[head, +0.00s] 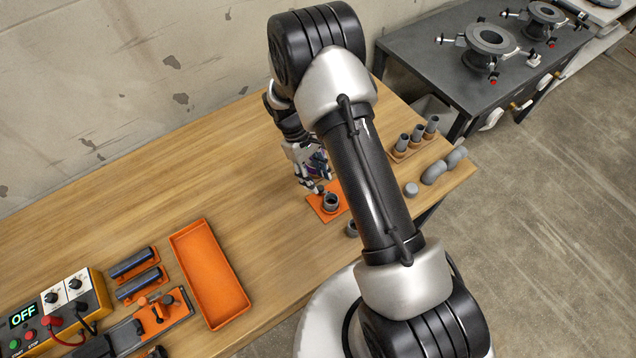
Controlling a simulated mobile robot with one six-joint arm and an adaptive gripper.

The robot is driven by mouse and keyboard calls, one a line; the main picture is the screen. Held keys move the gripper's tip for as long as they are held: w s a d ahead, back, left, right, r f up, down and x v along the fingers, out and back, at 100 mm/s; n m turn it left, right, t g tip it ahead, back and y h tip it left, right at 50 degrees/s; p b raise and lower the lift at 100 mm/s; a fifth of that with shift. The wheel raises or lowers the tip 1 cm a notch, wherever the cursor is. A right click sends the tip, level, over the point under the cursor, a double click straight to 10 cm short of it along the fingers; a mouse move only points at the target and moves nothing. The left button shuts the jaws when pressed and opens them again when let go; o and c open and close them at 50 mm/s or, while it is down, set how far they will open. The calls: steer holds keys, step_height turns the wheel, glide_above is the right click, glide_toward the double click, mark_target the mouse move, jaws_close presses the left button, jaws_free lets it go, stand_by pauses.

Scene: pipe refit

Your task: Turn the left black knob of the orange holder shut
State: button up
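The orange holder (317,212) lies flat on the wooden table, left of my arm. A grey ring-shaped part (331,203) stands upright on it. A small dark piece (319,188) shows at the holder's far edge, close to my fingertips; I cannot tell for sure that it is the left black knob. My gripper (309,184) points down just above the far-left edge of the holder. Its fingers are small here, and I cannot tell whether they are open or touching the knob. My arm hides the right side of the holder.
An empty orange tray (208,262) lies to the left. Dark cylinders (134,263), an orange clamp (158,313) and a control box (60,312) reading OFF sit at lower left. A dark table (440,72) holds flanged fittings. The table's back left is clear.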

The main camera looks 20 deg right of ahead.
mark_target(324, 190)
steer(key=shift+x, duration=1.2)
steer(key=shift+c, duration=0.4)
jaws_close()
